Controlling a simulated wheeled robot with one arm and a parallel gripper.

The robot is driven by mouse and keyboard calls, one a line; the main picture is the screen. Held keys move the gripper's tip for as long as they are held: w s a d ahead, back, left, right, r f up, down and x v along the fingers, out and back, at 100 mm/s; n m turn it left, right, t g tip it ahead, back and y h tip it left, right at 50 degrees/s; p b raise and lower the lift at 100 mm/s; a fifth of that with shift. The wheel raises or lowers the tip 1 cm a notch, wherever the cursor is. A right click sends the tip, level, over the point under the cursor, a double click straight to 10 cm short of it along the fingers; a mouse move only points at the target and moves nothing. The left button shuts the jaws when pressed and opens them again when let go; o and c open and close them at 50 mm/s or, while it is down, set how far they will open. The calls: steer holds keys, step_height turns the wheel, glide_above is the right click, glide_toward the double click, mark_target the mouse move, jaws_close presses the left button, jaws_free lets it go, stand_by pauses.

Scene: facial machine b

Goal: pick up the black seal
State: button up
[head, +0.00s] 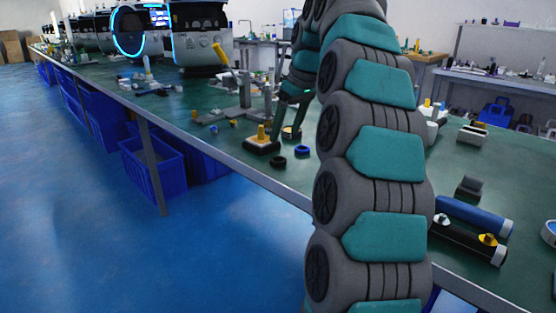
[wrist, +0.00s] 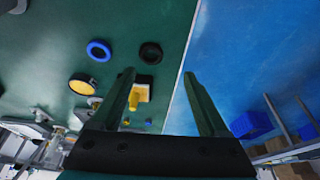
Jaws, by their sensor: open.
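The black seal (wrist: 141,54) is a small dark ring lying flat on the green table top, close to the table's edge. In the head view the black seal (head: 279,162) lies at the front edge side of the table. My gripper (wrist: 158,76) is open and empty, with its two fingers apart. In the wrist view the seal appears beyond the fingertips, nearer the left finger. In the head view my arm covers much of the middle, and the fingers show only in part.
A blue ring (wrist: 99,51) lies beside the seal. A yellow disc with a dark rim (wrist: 82,84) and a yellow knob on a block (wrist: 139,93) are close by. Metal stands (head: 245,95) rise behind. A blue tube (head: 474,215) lies at right. The floor (head: 130,240) is open.

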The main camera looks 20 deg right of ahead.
steer(key=b+x, duration=0.1)
steer(key=x, duration=0.2)
steer(key=d+b+x, duration=0.1)
steer(key=x, duration=0.2)
steer(key=w+b+x, duration=0.1)
steer(key=x, duration=0.2)
steer(key=shift+d+f, duration=0.2)
steer(key=shift+c, duration=0.8)
steer(key=c, duration=0.9)
steer(key=shift+c, duration=0.3)
step_height(320, 180, up, 6)
steer(key=p, duration=0.3)
steer(key=shift+f, duration=0.15)
steer(key=shift+r, duration=0.7)
